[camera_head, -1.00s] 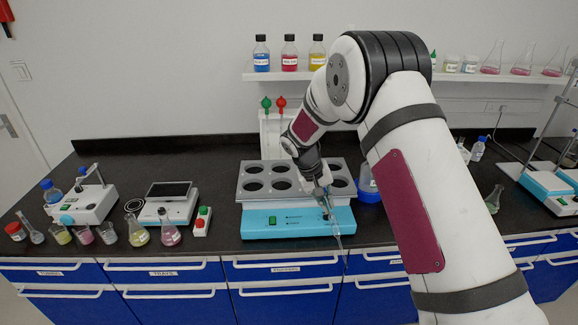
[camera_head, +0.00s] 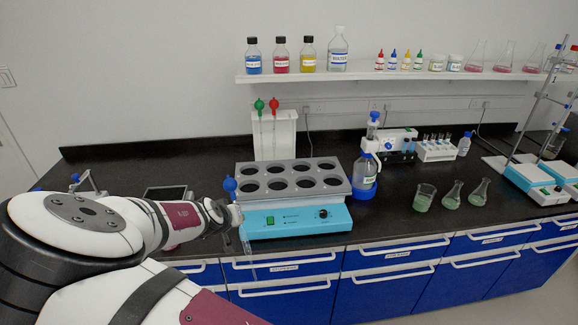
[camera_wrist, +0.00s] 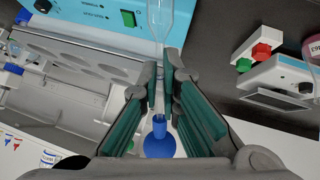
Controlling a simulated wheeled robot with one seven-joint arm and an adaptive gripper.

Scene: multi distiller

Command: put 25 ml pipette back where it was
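My gripper (camera_head: 236,213) is at the front left corner of the heating bath in the head view. In the wrist view my gripper (camera_wrist: 168,68) is shut on a clear pipette (camera_wrist: 162,25) with a blue bulb (camera_wrist: 160,141). In the head view the blue bulb (camera_head: 230,185) is above the gripper. The thin pipette (camera_head: 249,262) hangs below it, in front of the drawers, slightly tilted. A white pipette stand (camera_head: 288,137) is against the wall behind the bath. It holds a green-bulbed pipette (camera_head: 259,106) and a red-bulbed pipette (camera_head: 273,105); its right part shows no pipette.
The blue-and-grey bath (camera_head: 298,213) with several round holes stands between gripper and stand. A dispenser bottle (camera_head: 365,180) is right of it, with green-liquid flasks (camera_head: 452,195) beyond. The bottle shelf (camera_head: 360,76) is above.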

